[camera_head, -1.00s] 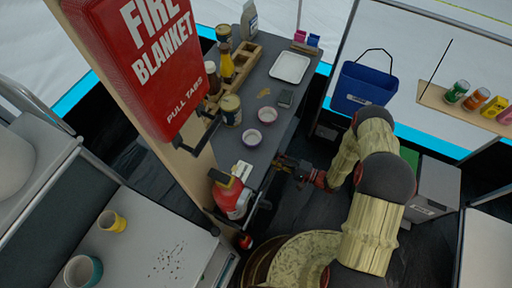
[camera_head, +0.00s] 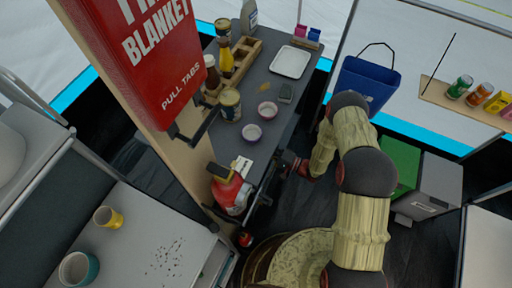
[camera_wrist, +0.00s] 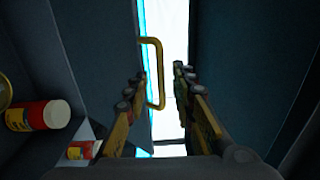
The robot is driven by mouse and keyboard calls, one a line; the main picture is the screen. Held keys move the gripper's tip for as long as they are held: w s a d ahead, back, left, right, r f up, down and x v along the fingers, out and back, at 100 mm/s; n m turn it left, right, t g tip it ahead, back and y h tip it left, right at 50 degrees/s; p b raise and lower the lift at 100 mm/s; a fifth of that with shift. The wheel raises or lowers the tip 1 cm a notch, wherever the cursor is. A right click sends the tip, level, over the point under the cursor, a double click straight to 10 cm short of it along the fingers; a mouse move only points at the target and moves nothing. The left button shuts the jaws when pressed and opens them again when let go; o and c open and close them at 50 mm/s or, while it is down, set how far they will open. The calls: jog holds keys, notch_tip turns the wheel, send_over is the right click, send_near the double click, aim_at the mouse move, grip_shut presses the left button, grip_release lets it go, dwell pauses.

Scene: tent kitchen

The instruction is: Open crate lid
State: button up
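In the wrist view, a yellow bar handle (camera_wrist: 158,75) stands out from a dark grey panel (camera_wrist: 98,45); whether this panel is the crate lid I cannot tell. My gripper (camera_wrist: 158,100) is open, with one finger left of the handle's outer bar and the other to its right. I see no clear contact with the handle. In the head view, my gripper is mostly hidden at the edge of the grey worktop (camera_head: 270,95), below its surface. No crate lid can be clearly made out there.
A red and white jar (camera_wrist: 38,115) lies left in the wrist view; another dark panel (camera_wrist: 250,60) rises right. In the head view, bowls, bottles and a white tray (camera_head: 291,62) stand on the worktop. A red fire extinguisher (camera_head: 230,192) and grey box (camera_head: 436,186) flank my arm.

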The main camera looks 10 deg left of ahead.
jog(key=c, duration=0.3)
grip_shut()
dwell(0.7)
